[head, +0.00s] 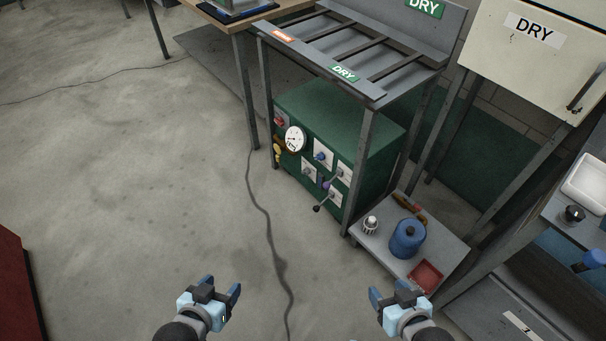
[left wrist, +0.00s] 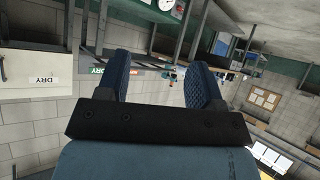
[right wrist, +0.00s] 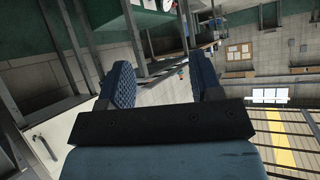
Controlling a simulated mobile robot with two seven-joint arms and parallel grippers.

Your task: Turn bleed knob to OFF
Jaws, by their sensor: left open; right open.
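A green machine box (head: 365,130) stands under a metal rack. Its front carries a round white gauge (head: 295,139), a red switch (head: 280,121), and several white plates with knobs and levers. A blue knob (head: 320,156) sits on one plate. A dark-tipped lever (head: 318,208) sticks out low on the front. Which one is the bleed knob cannot be told, as the labels are too small to read. My left gripper (head: 222,288) is open and empty, in front of the machine and well apart from it. My right gripper (head: 391,292) is open and empty, near the low shelf.
The low shelf (head: 368,240) right of the machine holds a blue can (head: 408,238), a small white-grey bottle (head: 370,225) and a red tray (head: 426,276). Rack legs (head: 360,172) stand before the machine. A black cable (head: 262,215) crosses the floor.

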